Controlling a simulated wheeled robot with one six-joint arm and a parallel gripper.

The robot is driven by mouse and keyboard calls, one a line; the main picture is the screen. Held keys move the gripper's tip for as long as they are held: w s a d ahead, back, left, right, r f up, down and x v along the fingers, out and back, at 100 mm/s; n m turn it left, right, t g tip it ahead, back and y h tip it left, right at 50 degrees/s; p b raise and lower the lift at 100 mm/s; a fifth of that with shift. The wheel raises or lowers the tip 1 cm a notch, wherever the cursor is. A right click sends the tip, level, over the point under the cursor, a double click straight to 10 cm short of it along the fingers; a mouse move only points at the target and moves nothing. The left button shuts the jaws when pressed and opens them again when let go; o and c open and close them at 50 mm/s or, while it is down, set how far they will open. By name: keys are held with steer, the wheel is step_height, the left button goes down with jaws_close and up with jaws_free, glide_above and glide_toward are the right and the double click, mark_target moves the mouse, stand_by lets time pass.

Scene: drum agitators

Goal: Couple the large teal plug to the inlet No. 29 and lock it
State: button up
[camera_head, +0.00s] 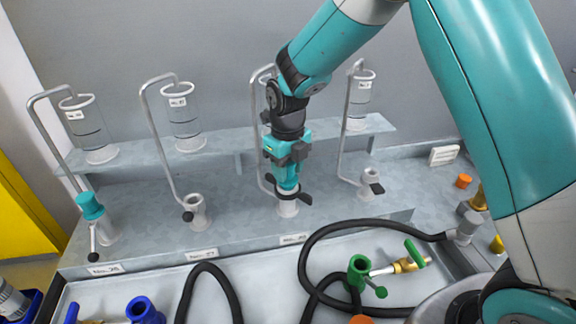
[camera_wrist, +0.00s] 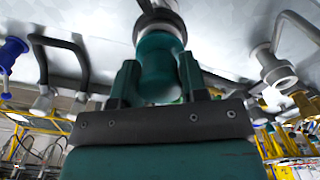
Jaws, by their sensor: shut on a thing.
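My gripper (camera_head: 287,172) is shut on a teal plug (camera_head: 287,187) and points down at the third inlet (camera_head: 288,208) from the left on the grey bench. In the wrist view my gripper (camera_wrist: 158,78) has its fingers on both sides of the plug (camera_wrist: 157,62). The plug is upright and lined up with the inlet's mouth, at or on its rim. I cannot tell whether it is fully seated. A dark lever (camera_head: 303,195) shows at that inlet. The label (camera_head: 293,239) in front is too small to read surely.
Another teal plug (camera_head: 90,206) sits on the far-left inlet. Open inlets (camera_head: 195,212) and (camera_head: 370,178) stand on either side. Bent pipes and glass cylinders (camera_head: 184,115) rise behind. The tray in front holds black hoses (camera_head: 312,246), a green plug (camera_head: 359,270) and a blue plug (camera_head: 145,310).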

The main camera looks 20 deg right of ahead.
steer(key=shift+f, duration=0.35)
steer(key=shift+f+b, duration=0.35)
stand_by(0.5)
steer(key=o, duration=1)
step_height(320, 180, up, 8)
steer(key=p, duration=0.6)
steer(key=shift+f, duration=0.1)
